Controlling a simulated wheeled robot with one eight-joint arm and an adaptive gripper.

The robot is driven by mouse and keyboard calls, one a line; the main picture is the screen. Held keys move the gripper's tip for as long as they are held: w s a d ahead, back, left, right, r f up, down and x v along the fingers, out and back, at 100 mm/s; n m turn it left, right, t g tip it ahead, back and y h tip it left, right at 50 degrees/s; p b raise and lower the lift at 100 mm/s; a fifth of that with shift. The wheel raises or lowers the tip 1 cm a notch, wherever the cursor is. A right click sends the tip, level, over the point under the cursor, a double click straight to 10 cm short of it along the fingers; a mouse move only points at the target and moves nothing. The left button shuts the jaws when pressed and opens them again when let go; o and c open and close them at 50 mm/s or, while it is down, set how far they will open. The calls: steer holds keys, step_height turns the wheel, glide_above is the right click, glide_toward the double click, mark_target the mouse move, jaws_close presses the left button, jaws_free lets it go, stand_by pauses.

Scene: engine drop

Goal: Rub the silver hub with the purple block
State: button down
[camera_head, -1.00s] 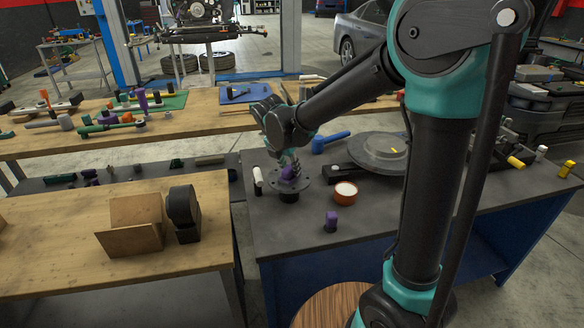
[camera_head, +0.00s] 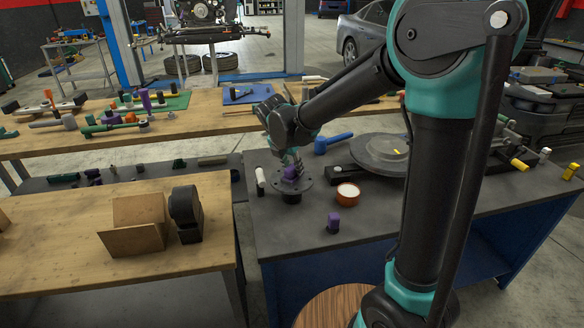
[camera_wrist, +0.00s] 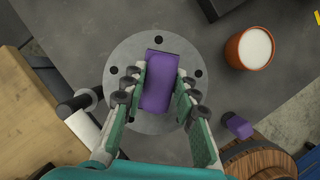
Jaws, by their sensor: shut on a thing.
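The silver hub (camera_head: 303,186) is a round grey flange with dark bolt holes on the dark bench. It also shows in the wrist view (camera_wrist: 126,53) under my gripper. A purple block (camera_wrist: 160,83) is between my fingers and covers the hub's middle; it shows partly in the head view (camera_head: 292,172). My gripper (camera_wrist: 157,90) is shut on this block. It is over the hub, and I cannot tell for sure whether the block touches it. A second purple piece (camera_head: 333,222) stands on the bench, in front and to the right of the hub.
An orange cup with white contents (camera_head: 347,193) stands close right of the hub. A white cylinder (camera_head: 260,177) stands close left. A blue mallet (camera_head: 332,142) and a large grey disc (camera_head: 375,152) lie behind. The bench front (camera_head: 285,228) is bare.

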steer(key=shift+w+d, duration=0.25)
steer(key=shift+d, duration=0.6)
steer(key=shift+w+d, duration=0.25)
steer(key=shift+d, duration=0.6)
steer(key=shift+a, duration=0.1)
steer(key=shift+s+a, duration=0.3)
steer(key=shift+a, duration=0.6)
steer(key=shift+s+a, duration=0.25)
steer(key=shift+a, duration=0.6)
steer(key=shift+r, duration=3.5)
